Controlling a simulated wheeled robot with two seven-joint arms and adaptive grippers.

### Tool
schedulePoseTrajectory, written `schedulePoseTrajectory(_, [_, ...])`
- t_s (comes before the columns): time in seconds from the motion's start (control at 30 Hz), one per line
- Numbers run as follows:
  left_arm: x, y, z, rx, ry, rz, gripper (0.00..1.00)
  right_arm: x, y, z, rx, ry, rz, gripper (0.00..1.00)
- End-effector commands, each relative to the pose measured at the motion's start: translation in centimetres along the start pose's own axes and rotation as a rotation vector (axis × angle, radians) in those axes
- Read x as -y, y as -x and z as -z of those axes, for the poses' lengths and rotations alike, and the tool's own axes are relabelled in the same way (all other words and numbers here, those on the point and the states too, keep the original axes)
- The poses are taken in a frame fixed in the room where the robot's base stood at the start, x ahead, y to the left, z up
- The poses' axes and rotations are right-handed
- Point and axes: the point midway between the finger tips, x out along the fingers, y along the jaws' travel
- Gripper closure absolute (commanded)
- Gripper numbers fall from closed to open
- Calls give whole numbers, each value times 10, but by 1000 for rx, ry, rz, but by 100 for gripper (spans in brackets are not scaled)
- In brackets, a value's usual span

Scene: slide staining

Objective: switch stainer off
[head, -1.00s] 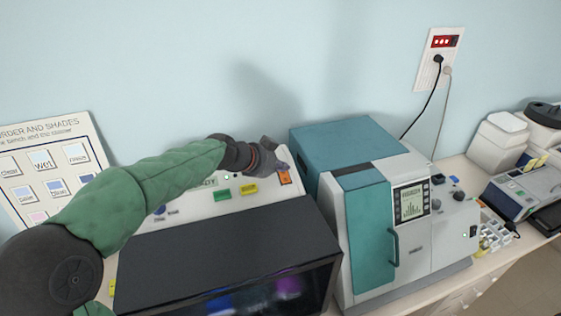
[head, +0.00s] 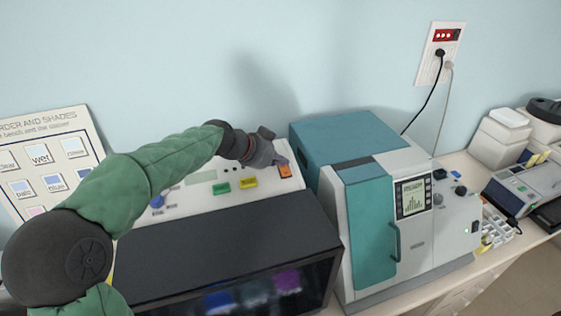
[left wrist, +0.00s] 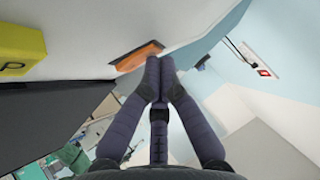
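The machine at left centre, which looks like the stainer (head: 225,240), has a dark hood, a glassy front with blue and purple shapes behind it, and a pale sloped panel on top. An orange switch (head: 285,171) sits at the panel's right end; it also shows in the left wrist view (left wrist: 138,55). My left gripper (head: 279,160) is right by this switch, its fingers shut together with nothing between them (left wrist: 158,62). I cannot tell whether the fingertips touch the switch or which way it is set. My right gripper is not in view.
Green (head: 221,188) and yellow (head: 249,182) buttons sit on the panel left of the switch. A teal and white machine (head: 350,150) stands close on the right. A shade board (head: 20,165) leans at the left. A wall socket (head: 441,52) is above.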

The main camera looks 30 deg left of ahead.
Motion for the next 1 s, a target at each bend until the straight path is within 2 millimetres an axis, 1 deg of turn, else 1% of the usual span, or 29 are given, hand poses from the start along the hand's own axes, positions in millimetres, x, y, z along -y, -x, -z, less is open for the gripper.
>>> schedulePoseTrajectory(0.4, [-16, 2, 2, 0, -2, -4, 100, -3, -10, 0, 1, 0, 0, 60])
schedulePoseTrajectory(0.77, [-16, 3, 4, 0, -1, -2, 100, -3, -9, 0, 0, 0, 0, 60])
schedulePoseTrajectory(0.87, [-13, 6, 8, 0, -2, -2, 100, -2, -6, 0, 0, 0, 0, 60])
schedulePoseTrajectory(1.0, [-6, 16, 26, -1, -3, -3, 100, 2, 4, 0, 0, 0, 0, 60])
